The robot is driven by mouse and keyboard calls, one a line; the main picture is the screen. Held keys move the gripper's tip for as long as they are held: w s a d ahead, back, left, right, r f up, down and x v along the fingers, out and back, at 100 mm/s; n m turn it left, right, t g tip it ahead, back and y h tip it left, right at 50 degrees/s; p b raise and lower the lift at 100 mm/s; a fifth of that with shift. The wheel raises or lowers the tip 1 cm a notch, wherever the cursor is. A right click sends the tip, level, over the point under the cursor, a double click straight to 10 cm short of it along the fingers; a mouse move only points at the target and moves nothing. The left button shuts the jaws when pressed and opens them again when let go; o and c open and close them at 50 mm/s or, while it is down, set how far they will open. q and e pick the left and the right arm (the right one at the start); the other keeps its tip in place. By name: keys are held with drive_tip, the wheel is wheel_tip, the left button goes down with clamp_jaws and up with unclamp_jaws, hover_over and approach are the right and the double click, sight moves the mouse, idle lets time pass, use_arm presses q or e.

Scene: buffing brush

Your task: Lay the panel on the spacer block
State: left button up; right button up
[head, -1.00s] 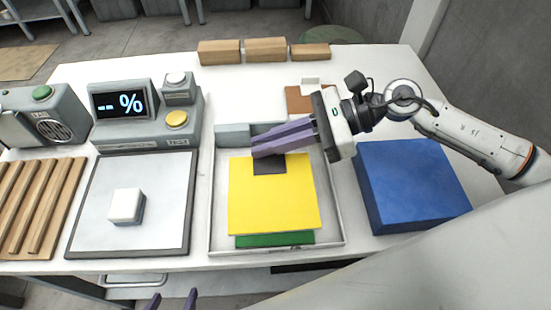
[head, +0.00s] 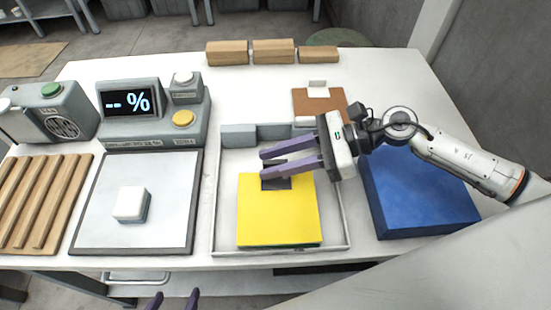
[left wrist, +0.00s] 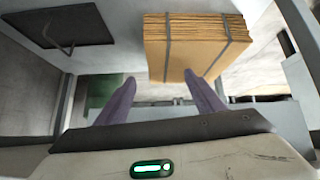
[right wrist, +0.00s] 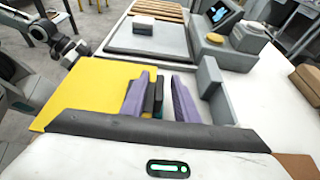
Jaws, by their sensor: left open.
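The yellow panel (head: 278,215) lies flat in the shallow grey tray (head: 216,215), over a green block (head: 300,246) that I take for the spacer block. Only a thin green edge shows at the front. A dark tab (head: 276,183) is at the panel's rear edge. My right gripper (head: 264,164) is open, its two fingers on either side of the tab. In the right wrist view, the yellow panel (right wrist: 90,90) is left of the fingers (right wrist: 160,85), with dark and green parts between them. My left gripper (head: 172,300) is open and empty at the bottom of the head view.
A blue block (head: 420,195) stands right of the tray. Left is a grey pad (head: 160,220) with a white block (head: 130,204).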

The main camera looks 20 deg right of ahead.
drive_tip(key=shift+r, duration=0.2)
drive_tip(key=shift+d, duration=0.3)
drive_tip(key=b+v, duration=0.1)
drive_tip(key=v, duration=1)
drive_tip(key=shift+s+d+b, duration=0.2)
drive_tip(key=shift+b, duration=0.15)
